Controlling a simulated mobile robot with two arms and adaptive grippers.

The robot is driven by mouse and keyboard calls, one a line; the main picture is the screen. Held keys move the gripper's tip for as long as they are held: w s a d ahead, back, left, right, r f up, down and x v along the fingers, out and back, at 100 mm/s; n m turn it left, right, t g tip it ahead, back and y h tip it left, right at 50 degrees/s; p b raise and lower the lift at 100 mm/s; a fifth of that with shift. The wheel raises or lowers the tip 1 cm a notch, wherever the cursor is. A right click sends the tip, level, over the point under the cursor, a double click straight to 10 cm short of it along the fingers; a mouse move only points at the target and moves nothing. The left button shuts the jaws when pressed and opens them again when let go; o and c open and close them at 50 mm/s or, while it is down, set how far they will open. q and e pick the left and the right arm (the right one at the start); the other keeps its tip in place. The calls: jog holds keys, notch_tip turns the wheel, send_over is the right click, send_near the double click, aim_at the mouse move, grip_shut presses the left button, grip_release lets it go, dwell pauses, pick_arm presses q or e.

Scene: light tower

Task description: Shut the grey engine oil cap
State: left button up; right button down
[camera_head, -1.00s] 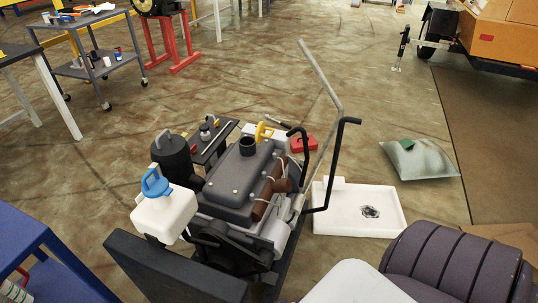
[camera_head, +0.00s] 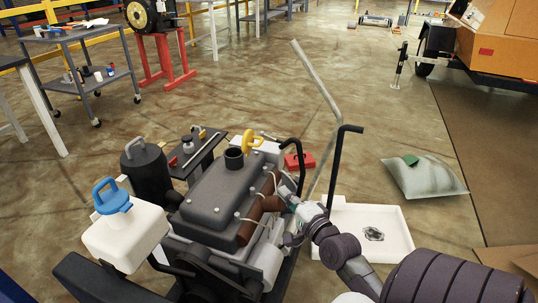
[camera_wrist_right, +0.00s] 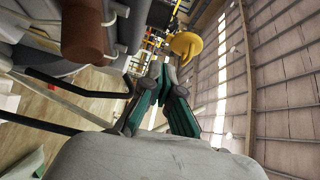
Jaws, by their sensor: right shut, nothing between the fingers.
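A grey cap with a loop handle (camera_head: 134,148) sits on top of a black canister (camera_head: 146,175) at the left of the engine (camera_head: 217,195). I cannot tell whether it is fully seated. A yellow cap (camera_head: 252,140) stands tilted behind a black filler neck (camera_head: 233,158) on the engine top. The yellow cap also shows in the right wrist view (camera_wrist_right: 186,45). My right gripper (camera_head: 288,194) is at the engine's right side, well apart from the grey cap. In the right wrist view its green-padded fingers (camera_wrist_right: 162,80) are shut and empty. My left gripper is not in view.
A white tank (camera_head: 127,238) with a blue cap (camera_head: 111,196) stands front left. A black bent handle (camera_head: 335,165) and a grey bar (camera_head: 318,90) rise near my right arm. A white tray (camera_head: 385,225) lies on the floor at right. Open floor lies behind the engine.

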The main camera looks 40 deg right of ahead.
jog(key=d+r+m+t+h, duration=0.1)
jog(key=d+r+m+h, duration=0.1)
jog(key=d+r+m, duration=0.25)
pick_arm(q)
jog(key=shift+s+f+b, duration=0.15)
jog(key=shift+b, duration=0.45)
pick_arm(e)
jog(key=w+r+n, duration=0.1)
jog(key=w, duration=1.1)
jog(key=shift+d+r, duration=0.2)
jog(key=shift+r, duration=0.1)
